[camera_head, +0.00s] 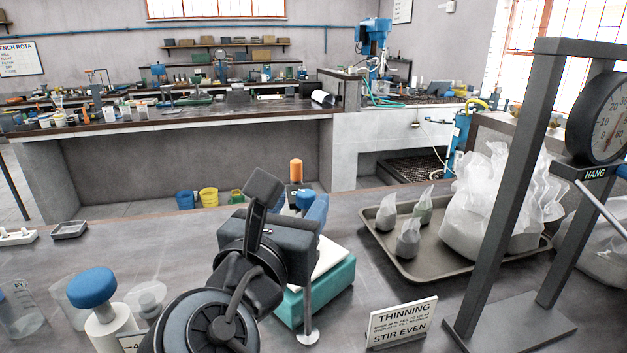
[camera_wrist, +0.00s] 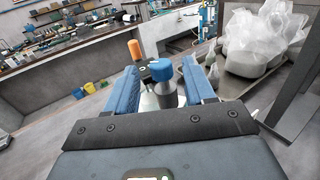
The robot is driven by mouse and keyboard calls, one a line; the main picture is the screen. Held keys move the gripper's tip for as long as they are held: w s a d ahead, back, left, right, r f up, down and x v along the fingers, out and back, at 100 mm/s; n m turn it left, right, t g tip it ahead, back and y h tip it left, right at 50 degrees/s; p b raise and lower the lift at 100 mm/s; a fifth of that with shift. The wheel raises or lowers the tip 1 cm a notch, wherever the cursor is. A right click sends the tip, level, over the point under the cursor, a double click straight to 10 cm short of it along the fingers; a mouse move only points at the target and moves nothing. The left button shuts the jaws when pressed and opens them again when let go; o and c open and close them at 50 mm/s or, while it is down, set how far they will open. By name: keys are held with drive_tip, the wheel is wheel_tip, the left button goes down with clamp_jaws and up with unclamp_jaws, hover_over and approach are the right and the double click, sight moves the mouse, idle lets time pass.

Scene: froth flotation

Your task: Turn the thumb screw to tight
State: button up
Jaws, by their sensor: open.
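My gripper (camera_wrist: 159,66) is open in the wrist view, with one blue finger on each side. A blue-capped knob (camera_wrist: 161,71) on a grey stem stands between the fingers, with a gap on both sides. An orange knob (camera_wrist: 135,49) stands just beyond it, left of the blue cap. No label shows which knob is the thumb screw. In the head view the orange knob (camera_head: 296,170) rises behind my gripper (camera_head: 314,207), above a teal-based device (camera_head: 340,285). My wrist hides much of this device, including the lower part of the knobs.
A tray (camera_head: 400,262) with bagged samples lies to the right. A dark stand (camera_head: 500,190) with a hanging dial scale (camera_head: 603,118) rises at the far right. A "thinning" sign (camera_head: 402,322) stands in front of the tray.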

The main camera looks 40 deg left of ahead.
sight(309, 190)
drive_tip(key=p+x, duration=0.1)
drive_tip(key=x, duration=0.5)
drive_tip(key=c, duration=1)
drive_tip(key=shift+o, duration=0.2)
